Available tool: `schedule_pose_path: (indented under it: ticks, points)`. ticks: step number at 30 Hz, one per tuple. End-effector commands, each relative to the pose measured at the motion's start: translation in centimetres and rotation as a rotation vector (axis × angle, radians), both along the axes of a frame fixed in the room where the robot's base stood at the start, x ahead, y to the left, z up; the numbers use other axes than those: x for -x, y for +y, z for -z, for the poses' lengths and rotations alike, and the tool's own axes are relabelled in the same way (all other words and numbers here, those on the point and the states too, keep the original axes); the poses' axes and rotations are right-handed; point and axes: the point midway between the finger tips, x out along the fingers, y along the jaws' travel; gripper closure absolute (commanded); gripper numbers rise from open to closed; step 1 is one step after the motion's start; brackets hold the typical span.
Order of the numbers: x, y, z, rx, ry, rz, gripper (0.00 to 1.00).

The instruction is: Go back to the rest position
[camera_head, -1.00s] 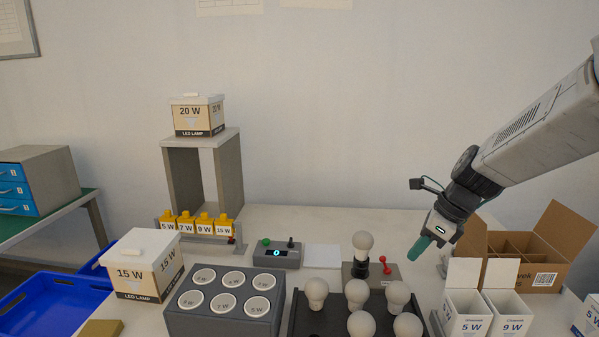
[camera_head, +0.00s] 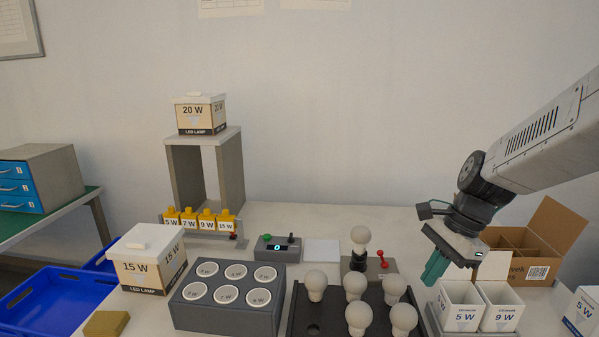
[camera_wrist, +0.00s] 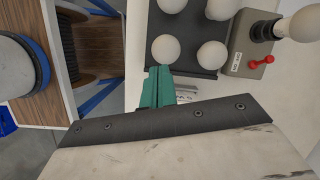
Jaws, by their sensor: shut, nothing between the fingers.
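My gripper (camera_head: 434,270) has teal fingers and hangs over the right part of the table, above the small white 5 W box (camera_head: 461,309) and close to the white 9 W box (camera_head: 501,311). Its fingers are together with nothing between them; they also show in the wrist view (camera_wrist: 157,88). The black tray (camera_head: 328,322) with several white bulbs (camera_head: 354,285) lies left of the gripper. One bulb (camera_head: 360,238) stands upright in the test socket with the red lever (camera_head: 383,260).
An open cardboard carton (camera_head: 540,262) stands right of the gripper. A grey block with round cups (camera_head: 228,318), a 15 W box (camera_head: 147,262) and a grey stand with a 20 W box (camera_head: 201,116) are further left. The air above the table is clear.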

Motion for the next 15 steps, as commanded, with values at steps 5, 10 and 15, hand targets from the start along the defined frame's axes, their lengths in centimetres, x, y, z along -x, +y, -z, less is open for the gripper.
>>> schedule_pose_path:
  ticks: [5,10,15]
  points:
    - [6.8,0.0,-2.4,0.073,-0.100,-0.499,1.00]
    - [13.5,-0.4,-4.2,0.153,-0.177,-0.955,1.00]
    - [18.6,-1.0,-5.3,0.240,-0.227,-1.237,1.00]
